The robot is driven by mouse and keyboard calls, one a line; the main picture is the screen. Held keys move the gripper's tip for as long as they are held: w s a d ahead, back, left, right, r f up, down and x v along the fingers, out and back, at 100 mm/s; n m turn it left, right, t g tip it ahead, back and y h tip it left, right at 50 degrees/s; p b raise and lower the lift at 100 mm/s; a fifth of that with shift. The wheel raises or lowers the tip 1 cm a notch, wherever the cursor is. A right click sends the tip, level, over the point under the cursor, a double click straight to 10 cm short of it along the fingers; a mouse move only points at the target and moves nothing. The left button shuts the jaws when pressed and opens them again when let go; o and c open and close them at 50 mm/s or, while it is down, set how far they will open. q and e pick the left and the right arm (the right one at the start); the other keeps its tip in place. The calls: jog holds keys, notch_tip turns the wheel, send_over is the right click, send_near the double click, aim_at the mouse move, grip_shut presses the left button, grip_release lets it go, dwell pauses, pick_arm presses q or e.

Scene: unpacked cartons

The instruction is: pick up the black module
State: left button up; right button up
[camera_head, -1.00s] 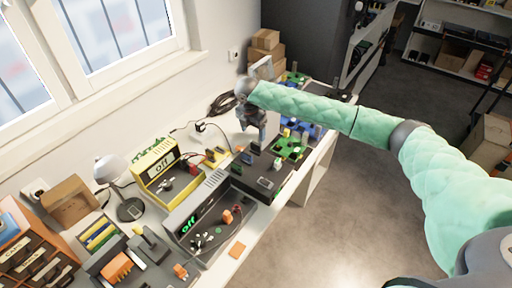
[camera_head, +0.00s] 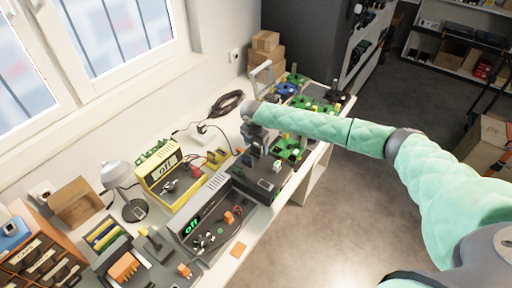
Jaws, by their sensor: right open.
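My right gripper (camera_head: 256,150) points down over the dark box (camera_head: 270,196) on the workbench; its fingers are small in the view, and I see nothing held in them. Small modules stand on or beside this box: a dark one (camera_head: 246,160) just left of my gripper and another dark one (camera_head: 238,170) nearer the grey instrument. I cannot tell for certain which is the black module. Whether the fingers touch anything is also unclear. My left gripper is not in view.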

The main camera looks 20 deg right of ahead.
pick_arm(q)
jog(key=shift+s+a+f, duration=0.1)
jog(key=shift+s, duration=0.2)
pick_arm(e)
jog(key=shift+f, duration=0.3)
jog(key=c, duration=1.3)
